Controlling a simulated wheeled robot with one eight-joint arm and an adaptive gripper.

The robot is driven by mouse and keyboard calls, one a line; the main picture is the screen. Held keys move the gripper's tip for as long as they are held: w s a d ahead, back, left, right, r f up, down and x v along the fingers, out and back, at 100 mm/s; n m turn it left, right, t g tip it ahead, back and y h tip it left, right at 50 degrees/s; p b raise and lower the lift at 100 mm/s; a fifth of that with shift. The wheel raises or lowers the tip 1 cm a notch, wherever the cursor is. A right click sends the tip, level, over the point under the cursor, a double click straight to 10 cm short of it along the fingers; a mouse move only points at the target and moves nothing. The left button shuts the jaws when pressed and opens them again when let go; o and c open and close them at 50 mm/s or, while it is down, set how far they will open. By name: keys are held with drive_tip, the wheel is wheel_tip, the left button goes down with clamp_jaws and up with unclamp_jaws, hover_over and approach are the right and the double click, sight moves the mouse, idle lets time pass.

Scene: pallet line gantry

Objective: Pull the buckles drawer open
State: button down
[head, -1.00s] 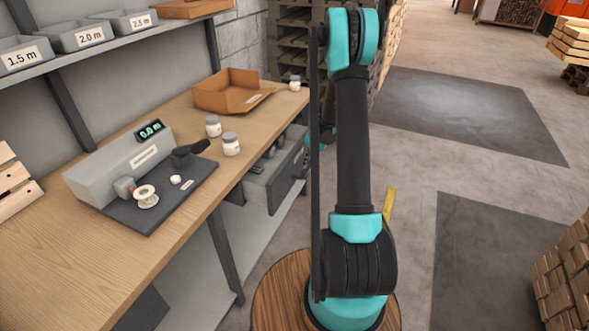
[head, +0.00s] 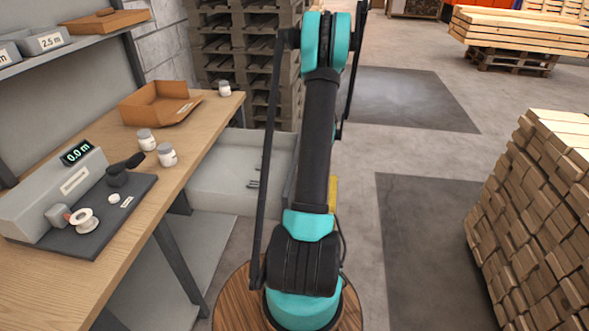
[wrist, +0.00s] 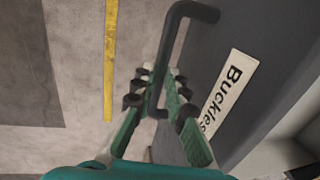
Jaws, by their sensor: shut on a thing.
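The buckles drawer stands pulled well out from under the workbench in the head view, with its light grey inside (head: 213,180) showing and a few small dark pieces in it. Its front is mostly hidden behind my arm there. In the wrist view the dark grey drawer front (wrist: 262,30) carries a white label (wrist: 229,92) reading "Buckles". The black bar handle (wrist: 174,38) runs between the fingers of my gripper (wrist: 160,88), which is shut on it. My gripper is hidden behind my arm in the head view.
A stack of wooden blocks (head: 530,215) stands at right. Dark mats lie on the open floor between. A yellow strip (wrist: 111,60) marks the floor.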

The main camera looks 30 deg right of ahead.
drive_tip(key=shift+s+d, duration=0.6)
drive_tip(key=shift+d, duration=0.25)
drive_tip(key=shift+s+d, duration=0.6)
drive_tip(key=shift+d, duration=0.2)
drive_tip(key=c, duration=1.5)
unclamp_jaws()
drive_tip(key=shift+c, duration=0.2)
wheel_tip(320, 180, up, 12)
drive_tip(key=s+d, duration=0.1)
drive_tip(key=shift+d, duration=0.4)
drive_tip(key=shift+s+f, duration=0.1)
